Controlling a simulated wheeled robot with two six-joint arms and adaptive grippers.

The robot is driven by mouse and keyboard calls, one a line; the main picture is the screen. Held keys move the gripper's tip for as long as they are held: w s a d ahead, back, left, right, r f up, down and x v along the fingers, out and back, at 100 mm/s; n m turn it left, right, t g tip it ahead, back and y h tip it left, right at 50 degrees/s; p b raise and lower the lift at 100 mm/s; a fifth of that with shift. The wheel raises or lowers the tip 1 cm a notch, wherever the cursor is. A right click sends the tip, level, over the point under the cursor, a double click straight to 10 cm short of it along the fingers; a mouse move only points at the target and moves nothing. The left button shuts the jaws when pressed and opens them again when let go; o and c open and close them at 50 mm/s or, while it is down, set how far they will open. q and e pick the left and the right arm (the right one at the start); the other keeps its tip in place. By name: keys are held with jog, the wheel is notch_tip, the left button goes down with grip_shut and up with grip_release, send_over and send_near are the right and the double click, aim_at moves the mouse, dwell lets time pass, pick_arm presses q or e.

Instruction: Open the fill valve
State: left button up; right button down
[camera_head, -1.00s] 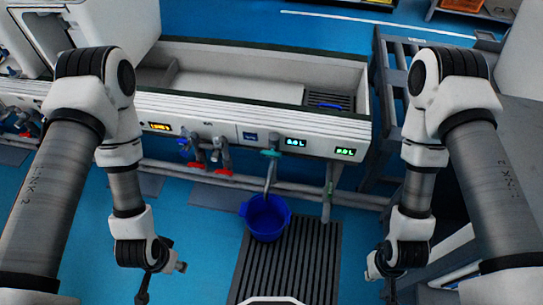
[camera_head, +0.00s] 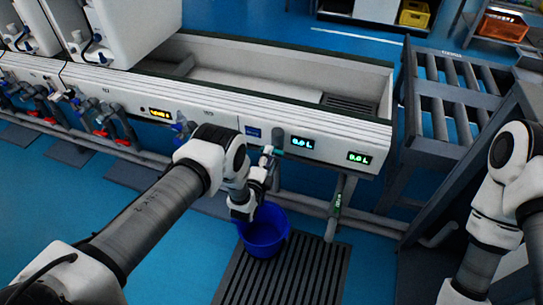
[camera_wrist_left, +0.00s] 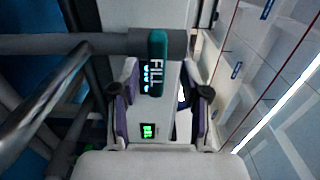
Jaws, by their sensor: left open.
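The fill valve's teal handle, marked FILL (camera_wrist_left: 157,65), sits on a grey pipe in the left wrist view. In the head view the teal handle (camera_head: 268,150) is small and partly covered by my left gripper. My left gripper (camera_wrist_left: 160,92) is open, with a purple-padded finger on each side of the handle's lower end. Nothing shows clamped in it; I cannot tell whether a finger touches the handle. In the head view my left gripper (camera_head: 266,160) is at the trough's front, just below the panel. My right gripper is out of view; only its arm shows at the right.
A blue bucket (camera_head: 264,236) stands on a dark grate (camera_head: 285,275) below. Red-handled valves (camera_head: 122,140) are at the left. A roller conveyor (camera_head: 440,110) stands at the right.

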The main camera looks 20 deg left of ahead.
aim_at(273, 155)
pick_arm(q)
jog(key=w, duration=0.2)
jog(key=shift+w+d+f, duration=0.1)
jog(key=shift+w+f, duration=0.2)
jog(key=shift+w+d, duration=0.1)
jog(key=shift+w, duration=0.05)
jog(key=shift+r, duration=0.15)
jog(key=shift+d, duration=0.2)
grip_shut()
jog(key=shift+d+n+b, duration=0.1)
jog(key=shift+n+b, duration=0.2)
jog(key=shift+n, duration=0.1)
jog(key=n, duration=0.3)
jog(key=shift+b, duration=0.35)
jog(key=shift+d+n+b, duration=0.1)
jog(key=shift+n+b, duration=0.2)
jog(key=shift+n, duration=2)
